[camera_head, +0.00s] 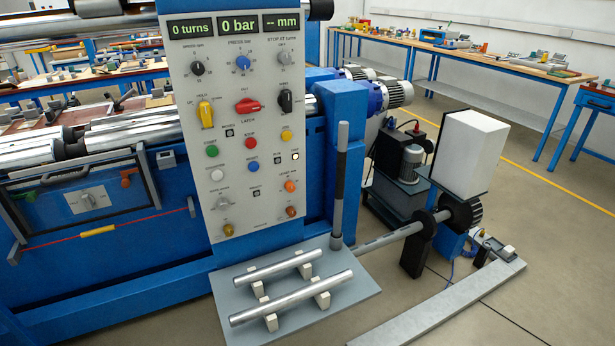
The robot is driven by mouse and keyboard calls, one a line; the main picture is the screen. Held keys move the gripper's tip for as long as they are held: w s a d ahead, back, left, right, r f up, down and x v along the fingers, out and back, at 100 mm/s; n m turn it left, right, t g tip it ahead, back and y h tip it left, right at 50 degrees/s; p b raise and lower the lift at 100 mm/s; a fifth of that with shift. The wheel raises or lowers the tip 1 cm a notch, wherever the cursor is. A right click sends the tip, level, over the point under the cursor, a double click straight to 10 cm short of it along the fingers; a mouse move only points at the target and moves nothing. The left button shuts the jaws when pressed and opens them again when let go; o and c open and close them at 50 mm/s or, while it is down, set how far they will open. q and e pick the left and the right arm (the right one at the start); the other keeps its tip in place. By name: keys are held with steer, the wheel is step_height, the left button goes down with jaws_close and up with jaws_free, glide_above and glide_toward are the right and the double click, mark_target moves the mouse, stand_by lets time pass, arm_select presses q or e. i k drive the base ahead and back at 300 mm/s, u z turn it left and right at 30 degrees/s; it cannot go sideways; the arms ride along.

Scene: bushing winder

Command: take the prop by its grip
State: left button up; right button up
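An upright rod, which looks like the prop (338,195), stands at the back edge of a grey plate, right of the control panel. Neither of my grippers is in view.
Two metal bars (292,298) lie on white blocks on the grey plate (355,302). The control panel (240,130) with knobs and buttons stands left of the rod. A horizontal shaft (390,237) runs right to a black-flanged stand. A blue machine frame (335,110) is behind.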

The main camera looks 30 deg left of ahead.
mark_target(343, 126)
steer(key=u, duration=0.9)
steer(key=i, duration=1.05)
steer(key=u, duration=0.95)
